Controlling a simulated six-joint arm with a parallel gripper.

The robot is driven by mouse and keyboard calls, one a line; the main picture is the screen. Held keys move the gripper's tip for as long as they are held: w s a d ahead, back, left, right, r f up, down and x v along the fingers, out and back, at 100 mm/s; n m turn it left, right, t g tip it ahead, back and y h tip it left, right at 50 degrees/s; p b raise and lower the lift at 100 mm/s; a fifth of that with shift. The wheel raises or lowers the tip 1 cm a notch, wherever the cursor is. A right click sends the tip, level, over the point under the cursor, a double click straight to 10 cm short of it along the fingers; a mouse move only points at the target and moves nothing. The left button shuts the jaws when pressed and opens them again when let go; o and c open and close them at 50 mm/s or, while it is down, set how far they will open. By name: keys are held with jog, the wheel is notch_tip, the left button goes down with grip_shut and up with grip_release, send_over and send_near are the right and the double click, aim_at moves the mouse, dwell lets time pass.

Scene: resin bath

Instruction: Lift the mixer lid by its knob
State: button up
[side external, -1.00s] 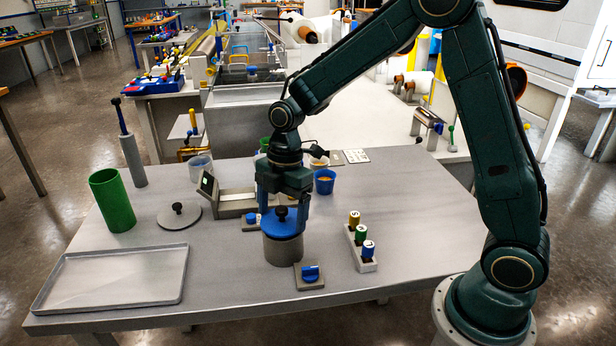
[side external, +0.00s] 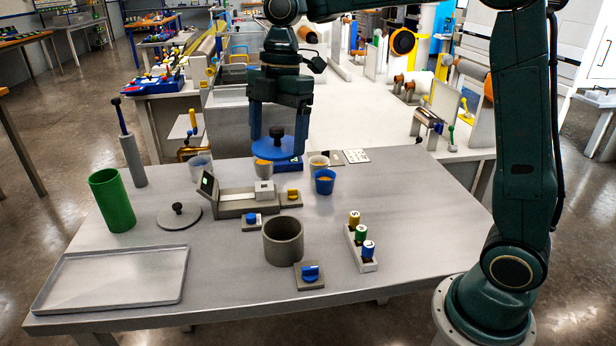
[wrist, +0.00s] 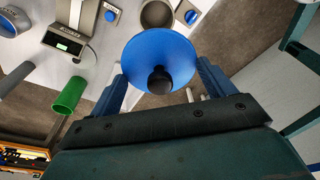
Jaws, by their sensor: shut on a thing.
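The mixer lid, a blue disc (side external: 288,150) with a black knob (side external: 276,132), is up in the air, well above the table. My gripper (side external: 279,143) is shut on it, with one finger at each side of the lid. In the wrist view the lid (wrist: 170,52) lies between the two blue fingers. Its knob (wrist: 160,80) stands between them with visible space on both sides, so the hold looks to be at the rim. The grey mixer pot (side external: 283,250) stands open on the table, below and nearer the camera, apart from the lid.
A grey lid with a black knob (side external: 179,216), a green cylinder (side external: 112,202) and a tray (side external: 112,280) are at left. A scale (side external: 236,207) and cups, one blue (side external: 325,184), stand behind the pot. A vial rack (side external: 361,250) and blue-knobbed block (side external: 310,274) flank its right.

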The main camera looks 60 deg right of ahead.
jog(key=shift+r, duration=0.55)
jog(key=shift+d, duration=0.1)
